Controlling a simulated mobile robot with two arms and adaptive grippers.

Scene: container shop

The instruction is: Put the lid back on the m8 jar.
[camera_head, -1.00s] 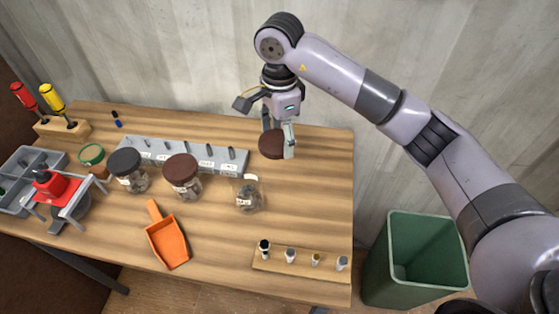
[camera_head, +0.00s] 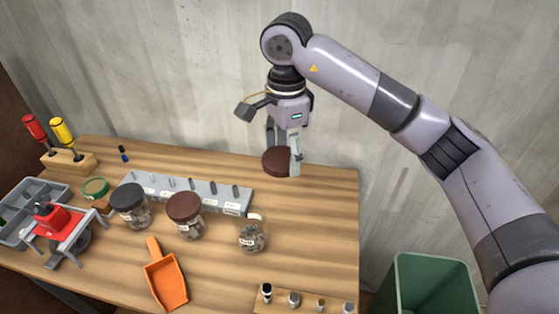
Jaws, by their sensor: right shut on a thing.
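My right gripper (camera_head: 283,154) is shut on a round brown lid (camera_head: 275,162) and holds it above the back right part of the table. An open glass jar (camera_head: 252,237) with dark pieces inside stands on the table, below and to the left of the lid. It has a small label that is too small to read. A jar with a brown lid (camera_head: 185,206) and a jar with a black lid (camera_head: 128,197) stand to its left. My left gripper is not in view.
A grey rack (camera_head: 150,186) lies behind the jars. An orange scoop (camera_head: 166,278) lies in front. A wooden strip (camera_head: 267,303) with several small pieces is at the front right edge. A green bin (camera_head: 432,277) stands right of the table. The table's right side is clear.

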